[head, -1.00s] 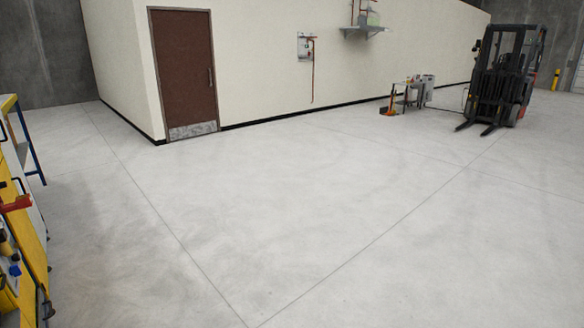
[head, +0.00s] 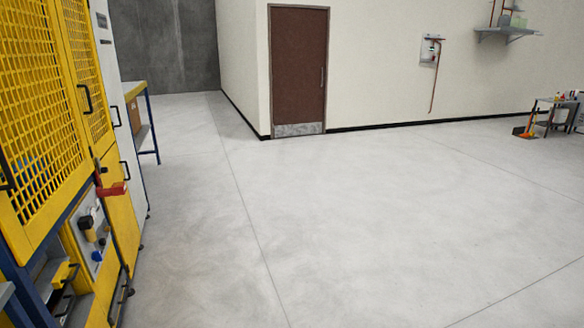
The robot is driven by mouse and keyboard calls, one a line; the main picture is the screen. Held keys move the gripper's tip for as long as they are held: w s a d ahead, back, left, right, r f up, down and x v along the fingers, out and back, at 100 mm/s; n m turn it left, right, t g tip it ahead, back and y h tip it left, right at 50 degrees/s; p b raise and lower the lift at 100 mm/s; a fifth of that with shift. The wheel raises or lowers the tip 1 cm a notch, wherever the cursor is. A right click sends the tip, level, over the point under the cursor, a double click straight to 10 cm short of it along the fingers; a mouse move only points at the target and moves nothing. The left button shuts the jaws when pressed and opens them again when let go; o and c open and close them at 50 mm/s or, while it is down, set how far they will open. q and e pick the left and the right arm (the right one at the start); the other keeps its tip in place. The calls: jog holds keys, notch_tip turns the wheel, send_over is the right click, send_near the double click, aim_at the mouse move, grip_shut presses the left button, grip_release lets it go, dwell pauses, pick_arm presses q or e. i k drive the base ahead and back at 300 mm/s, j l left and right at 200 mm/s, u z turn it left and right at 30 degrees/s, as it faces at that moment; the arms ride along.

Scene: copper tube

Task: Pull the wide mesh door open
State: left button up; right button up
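Yellow mesh doors stand at the left edge of the head view, on a yellow and blue frame. The nearer, wider mesh door (head: 32,130) is cut off by the picture's left edge and looks shut. A black handle at its lower left edge is partly in view. A narrower mesh panel (head: 92,75) stands beyond it, with a black handle (head: 86,98) between the two. Neither of my grippers is in view.
A red-handled part (head: 112,189) and a lower yellow panel (head: 122,225) sit below the mesh. A workbench (head: 140,110) stands behind. A brown door (head: 298,68) is in the far wall. The middle floor (head: 330,220) is clear.

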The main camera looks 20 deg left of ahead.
aim_at(24, 241)
jog(key=i+u, duration=0.4)
jog(key=i+l+u, duration=0.2)
jog(key=i+u, duration=0.25)
jog(key=u, duration=1.25)
